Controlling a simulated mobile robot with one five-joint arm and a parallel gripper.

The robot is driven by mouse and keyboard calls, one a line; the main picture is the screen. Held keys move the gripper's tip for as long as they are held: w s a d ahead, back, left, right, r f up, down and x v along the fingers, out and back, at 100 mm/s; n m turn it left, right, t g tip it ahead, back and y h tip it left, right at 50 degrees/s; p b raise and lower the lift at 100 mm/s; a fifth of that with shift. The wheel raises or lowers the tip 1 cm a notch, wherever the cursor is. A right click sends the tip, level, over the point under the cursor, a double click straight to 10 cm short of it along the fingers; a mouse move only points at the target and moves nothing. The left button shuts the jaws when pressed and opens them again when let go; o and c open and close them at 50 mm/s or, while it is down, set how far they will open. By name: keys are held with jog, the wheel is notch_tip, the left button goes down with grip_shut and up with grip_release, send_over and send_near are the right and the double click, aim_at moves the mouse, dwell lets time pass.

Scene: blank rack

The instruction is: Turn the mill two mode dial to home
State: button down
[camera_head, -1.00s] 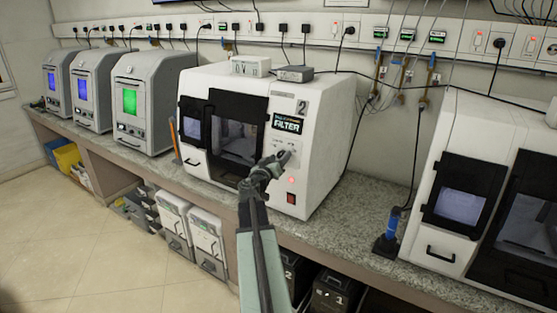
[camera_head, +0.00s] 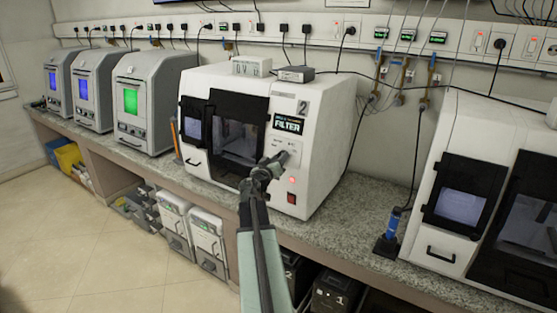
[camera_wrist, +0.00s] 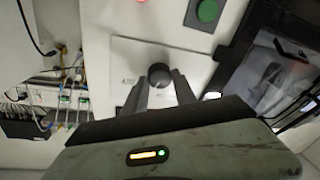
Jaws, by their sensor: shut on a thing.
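Mill two is the white machine (camera_head: 315,165) marked with a 2, in the middle of the head view. Its mode dial (camera_wrist: 159,72) is a dark round knob on a pale panel, seen in the wrist view. My gripper (camera_wrist: 160,84) has one finger on each side of the dial and is shut on it. In the head view my gripper (camera_head: 279,161) reaches the front panel from below and hides most of the dial. The panel markings are too small to read.
A red switch (camera_head: 291,198) sits below the dial panel. A green button (camera_wrist: 208,11) shows near the dial in the wrist view. Another white machine (camera_head: 455,150) stands to the right, and grey units (camera_head: 145,100) stand to the left on the counter.

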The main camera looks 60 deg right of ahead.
jog(key=shift+r+n, duration=0.1)
jog(key=shift+n, duration=0.2)
jog(key=shift+d+r+n+y+p, duration=0.1)
jog(key=shift+n+y+p, duration=0.75)
jog(key=shift+n, duration=1.6)
jog(key=shift+a+r+n+y+p, duration=0.1)
jog(key=shift+n+y+p, duration=0.1)
jog(key=shift+n+p, duration=1.8)
jog(key=shift+d+r+n+y+p, duration=0.1)
jog(key=shift+n+y+p, duration=0.5)
jog(key=shift+n, duration=2.35)
jog(key=shift+f, duration=0.1)
jog(key=c, duration=1)
grip_release()
